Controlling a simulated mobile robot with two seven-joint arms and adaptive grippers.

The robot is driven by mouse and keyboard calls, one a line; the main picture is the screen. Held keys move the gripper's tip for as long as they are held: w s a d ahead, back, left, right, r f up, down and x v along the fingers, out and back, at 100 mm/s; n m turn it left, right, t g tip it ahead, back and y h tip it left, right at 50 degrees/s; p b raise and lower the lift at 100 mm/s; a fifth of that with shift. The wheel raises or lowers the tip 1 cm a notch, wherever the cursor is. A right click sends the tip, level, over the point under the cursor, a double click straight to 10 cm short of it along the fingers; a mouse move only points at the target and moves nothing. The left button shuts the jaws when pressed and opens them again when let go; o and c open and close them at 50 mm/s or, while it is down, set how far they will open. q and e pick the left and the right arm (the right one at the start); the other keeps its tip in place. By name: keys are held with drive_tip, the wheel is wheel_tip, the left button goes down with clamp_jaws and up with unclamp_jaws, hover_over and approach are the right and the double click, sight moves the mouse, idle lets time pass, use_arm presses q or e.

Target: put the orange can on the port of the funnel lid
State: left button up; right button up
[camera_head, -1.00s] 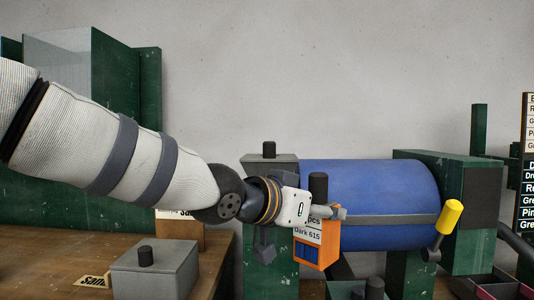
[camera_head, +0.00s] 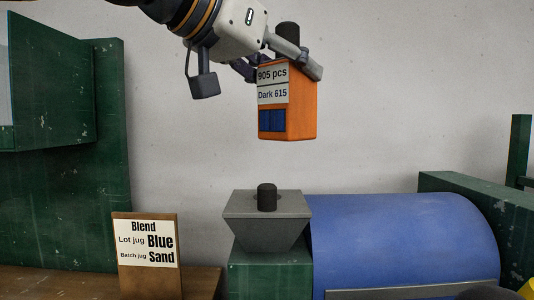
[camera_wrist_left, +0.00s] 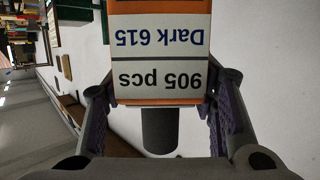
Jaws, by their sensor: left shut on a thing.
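The orange can (camera_head: 298,112) is a boxy orange container with a dark cap and a label reading "905 pcs Dark 615". My left gripper (camera_head: 285,65) is shut on it near its top and holds it upright in the air. In the left wrist view the can (camera_wrist_left: 158,7) sits between the two fingers of the gripper (camera_wrist_left: 160,100). The funnel lid (camera_head: 267,208) is a grey tapered hopper with a dark upright port (camera_head: 267,197) on top. The can hangs above the port with a clear gap, a little to its right in the head view. My right gripper is out of view.
A blue drum (camera_head: 400,235) lies right of the funnel. Green blocks (camera_head: 490,205) stand at the right and a tall green panel (camera_head: 75,150) at the left. A sign (camera_head: 148,262) reading "Blend Lot jug Blue Batch jug Sand" stands on the wooden bench (camera_head: 200,283).

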use_arm(q)
drive_tip(key=w+a+f, duration=0.2)
drive_tip(key=w+f, duration=0.5)
drive_tip(key=f, duration=0.3)
drive_tip(key=shift+w+a, duration=0.2)
drive_tip(key=shift+a, duration=0.15)
drive_tip(key=shift+w+f, duration=0.1)
drive_tip(key=shift+f, duration=0.1)
drive_tip(key=o, duration=1.6)
drive_tip(key=shift+f, duration=0.1)
